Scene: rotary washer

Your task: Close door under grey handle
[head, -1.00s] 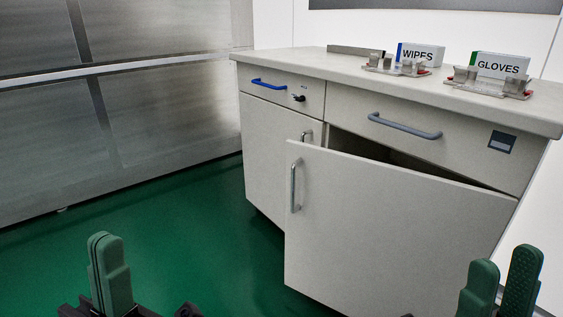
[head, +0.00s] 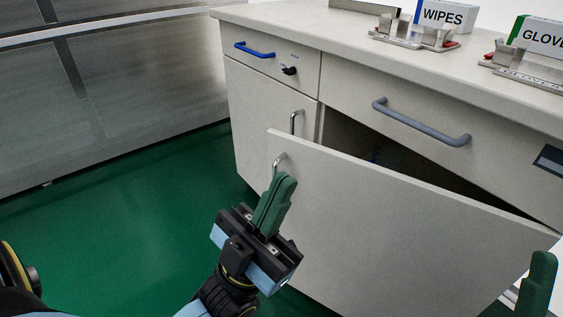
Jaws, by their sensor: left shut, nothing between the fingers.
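The grey handle (head: 420,122) is on the wide drawer front at the right of the cabinet. The door (head: 400,225) under it stands ajar, its free left edge swung out toward me, with a dark gap (head: 375,155) along its top. The door's metal handle (head: 278,161) is near its left edge and is partly hidden by my gripper. My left gripper (head: 284,180) is shut and empty, its green fingers in front of the door's left edge by that handle; I cannot tell whether they touch. Only one green finger of my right gripper (head: 540,285) shows at the lower right.
Wipes (head: 444,15) and gloves (head: 544,35) boxes stand on the countertop. Green floor (head: 130,220) is clear at the left.

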